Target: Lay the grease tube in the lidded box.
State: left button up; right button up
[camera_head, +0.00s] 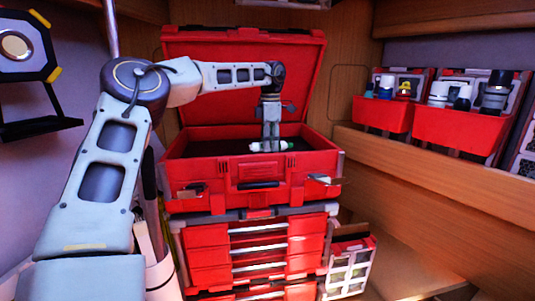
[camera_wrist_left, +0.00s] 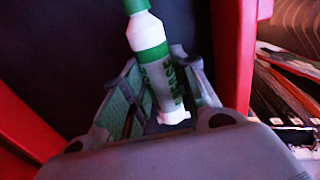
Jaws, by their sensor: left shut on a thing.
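The lidded box (camera_head: 235,175) is a red toolbox with a dark inside, its lid (camera_head: 215,50) tilted up and open at the back. My left gripper (camera_head: 270,146) points down into the box and is shut on the grease tube (camera_head: 268,148). The tube lies sideways low inside the box; whether it touches the floor I cannot tell. In the left wrist view the tube (camera_wrist_left: 148,35) is white with green bands and sits between the fingers of my left gripper (camera_wrist_left: 160,95). My right gripper is not in view.
The box stands on a red drawer stack (camera_head: 210,255). A small side bin (camera_head: 348,265) sits to its right. Red bins (camera_head: 460,130) with bottles and caps sit on a wooden ledge (camera_head: 420,175) at the right. A square lamp-like thing (camera_head: 18,45) is at the upper left.

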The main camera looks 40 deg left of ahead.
pick_arm(q)
jog(key=shift+f+p, duration=0.3)
jog(key=shift+f, duration=1.55)
jog(key=shift+f, duration=0.15)
jog(key=o, duration=1.1)
jog(key=shift+c, duration=0.2)
jog(key=shift+r, duration=6.2)
